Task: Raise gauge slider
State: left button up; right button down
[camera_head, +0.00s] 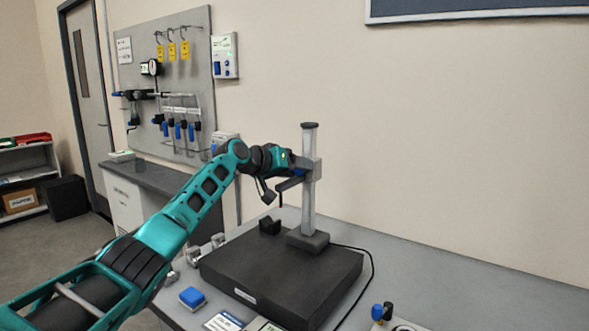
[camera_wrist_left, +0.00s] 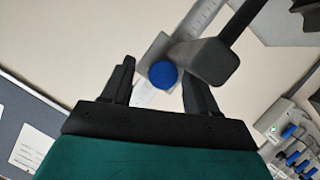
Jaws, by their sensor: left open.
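The gauge stand has an upright grey column (camera_head: 309,205) on a dark plate (camera_head: 250,262). The slider (camera_head: 313,170) sits on the upper part of the column, with an arm (camera_head: 289,184) reaching left. My left gripper (camera_head: 291,163) is beside the slider, partly hidden by its own wrist. In the left wrist view the gripper (camera_wrist_left: 160,72) is open, with a round blue knob (camera_wrist_left: 163,75) between its fingers. I cannot tell whether they touch it. The scaled column (camera_wrist_left: 202,18) and a dark grey rounded part (camera_wrist_left: 212,62) show behind. My right gripper is not in view.
A blue-topped block (camera_head: 192,298) lies at the plate's left front. A small device with knobs (camera_head: 383,313) stands at the front right, and a black cable (camera_head: 371,268) runs beside the plate. A tool board (camera_head: 185,90) hangs behind. The table to the right is clear.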

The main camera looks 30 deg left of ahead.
pick_arm(q)
jog(key=shift+a, duration=0.15)
jog(key=shift+s+a+r, duration=0.15)
jog(key=shift+s+a, duration=0.05)
jog(key=shift+s, duration=0.3)
jog(key=b+v, duration=0.1)
jog(key=v, duration=1)
jog(key=shift+s+r, duration=0.15)
jog(key=shift+s, duration=0.2)
